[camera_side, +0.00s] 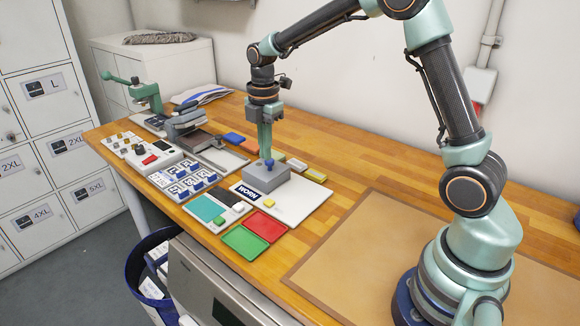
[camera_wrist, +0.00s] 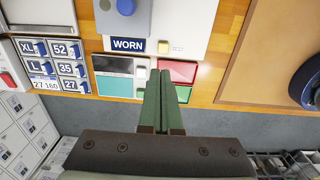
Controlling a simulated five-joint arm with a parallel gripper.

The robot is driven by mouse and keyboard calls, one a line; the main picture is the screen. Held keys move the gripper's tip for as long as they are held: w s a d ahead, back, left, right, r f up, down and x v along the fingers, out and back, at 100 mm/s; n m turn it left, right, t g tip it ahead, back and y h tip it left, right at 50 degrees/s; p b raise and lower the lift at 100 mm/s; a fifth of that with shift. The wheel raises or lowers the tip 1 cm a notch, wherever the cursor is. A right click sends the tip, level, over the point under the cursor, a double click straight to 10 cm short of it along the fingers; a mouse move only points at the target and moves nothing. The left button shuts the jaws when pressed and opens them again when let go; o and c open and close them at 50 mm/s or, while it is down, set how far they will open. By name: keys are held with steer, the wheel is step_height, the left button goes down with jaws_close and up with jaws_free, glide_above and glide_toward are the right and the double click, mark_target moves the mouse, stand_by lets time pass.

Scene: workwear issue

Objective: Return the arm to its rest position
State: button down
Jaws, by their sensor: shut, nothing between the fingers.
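My gripper (camera_side: 265,150) points down in the side view, with its fingertips above or close beside the grey block with a blue knob (camera_side: 268,176) on the white board marked WORN (camera_side: 303,206). I cannot tell the exact gap. In the wrist view my gripper's green fingers (camera_wrist: 160,75) are together with nothing between them. They overlap the edge of the red tray (camera_wrist: 182,72) and the green tray (camera_wrist: 184,93). The WORN label (camera_wrist: 128,45) and the blue knob (camera_wrist: 125,7) show at the top of that view.
A tan mat (camera_side: 345,255) covers the wooden table (camera_side: 390,158) between the boards and my base. A size tile rack (camera_side: 183,180), a green lever press (camera_side: 145,92) and a grey clamp-like device (camera_side: 185,122) stand at left. A bin (camera_side: 152,275) is below the edge.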

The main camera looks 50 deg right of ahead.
stand_by(0.3)
steer(key=s+a+r+m+t, duration=0.1)
steer(key=s+r+m+t, duration=0.1)
steer(key=s+r+m, duration=0.3)
steer(key=s+a+r+m+t, duration=0.2)
steer(key=s+r+m, duration=0.3)
steer(key=s+m, duration=0.7)
steer(key=shift+s+m+t, duration=0.25)
steer(key=shift+m+t, duration=0.25)
steer(key=shift+t, duration=0.2)
